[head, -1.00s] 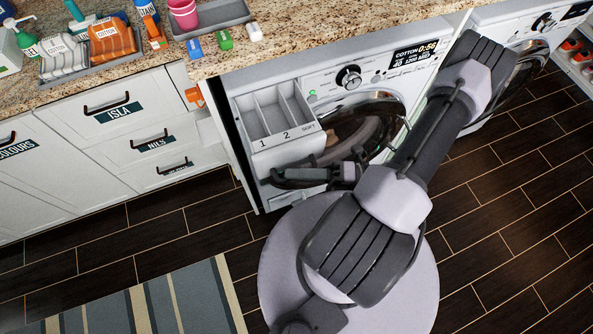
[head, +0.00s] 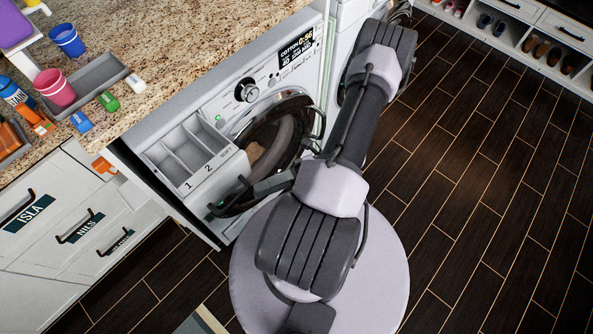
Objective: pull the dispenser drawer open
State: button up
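The dispenser drawer (head: 207,172) of the near washing machine stands out from the machine's front at the upper left. My gripper (head: 228,197) is just below and right of the drawer's front in the picture, in front of the round door. Its dark fingers point to the lower left. Nothing shows held in them, but whether they are apart or closed is too small to tell. I cannot tell whether they touch the drawer.
The washer's round door (head: 270,140) is beside the drawer, with the dial (head: 247,90) above. A granite counter (head: 190,50) overhangs the machine and carries a grey tray (head: 95,88), cups and bottles. White labelled drawers (head: 70,225) stand at left. Dark floor is clear at right.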

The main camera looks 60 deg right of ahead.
jog(key=v, duration=0.9)
jog(key=shift+d, duration=0.15)
jog(key=shift+s, duration=0.15)
